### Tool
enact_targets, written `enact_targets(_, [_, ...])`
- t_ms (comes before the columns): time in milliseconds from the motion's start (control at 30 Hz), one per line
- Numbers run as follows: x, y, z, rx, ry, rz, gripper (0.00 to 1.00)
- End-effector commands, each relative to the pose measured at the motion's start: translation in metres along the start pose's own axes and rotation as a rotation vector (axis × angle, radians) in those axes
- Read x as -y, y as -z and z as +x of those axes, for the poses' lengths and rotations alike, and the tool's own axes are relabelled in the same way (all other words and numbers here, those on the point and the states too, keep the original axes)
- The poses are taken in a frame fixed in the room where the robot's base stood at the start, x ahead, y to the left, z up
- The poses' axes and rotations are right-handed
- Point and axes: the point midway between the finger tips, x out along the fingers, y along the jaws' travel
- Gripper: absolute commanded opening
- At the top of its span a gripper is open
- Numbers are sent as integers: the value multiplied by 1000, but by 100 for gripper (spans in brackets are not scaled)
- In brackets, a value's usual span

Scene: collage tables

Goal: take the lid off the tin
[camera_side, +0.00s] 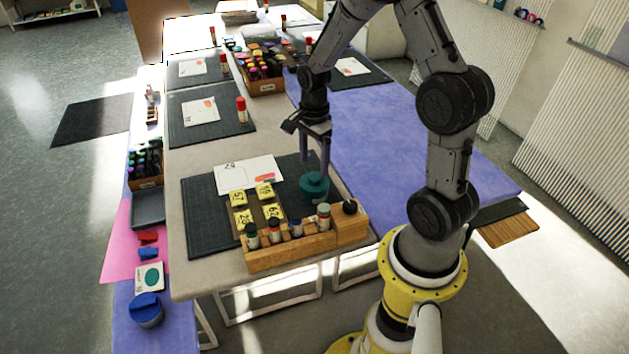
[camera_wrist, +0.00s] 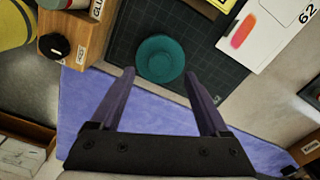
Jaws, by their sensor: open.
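A round teal tin (camera_side: 314,187) stands upright on the dark cutting mat (camera_side: 204,218), near the mat's right edge. In the wrist view its round teal lid (camera_wrist: 161,58) is seen from above and covers the tin's body. My gripper (camera_side: 316,170) points down just over the tin. In the wrist view my gripper (camera_wrist: 160,73) is open, with one purple finger on each side of the lid's near edge and a gap to each. The side view does not show clearly how high the fingertips are above the lid.
A wooden rack (camera_side: 285,250) with several bottles stands close in front of the tin. A white card (camera_side: 248,174) and yellow numbered tiles (camera_side: 237,198) lie to its left. Purple cloth (camera_side: 390,140) to the right is mostly clear.

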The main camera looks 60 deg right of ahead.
Motion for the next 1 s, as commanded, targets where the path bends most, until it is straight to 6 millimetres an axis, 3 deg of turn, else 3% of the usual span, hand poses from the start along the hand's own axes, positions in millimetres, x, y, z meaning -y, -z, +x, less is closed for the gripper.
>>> enact_targets(300, [0,2,41,0,-3,0,79])
enact_targets(600, [0,2,45,0,0,0,77])
enact_targets(1000, [0,2,44,0,-1,0,5])
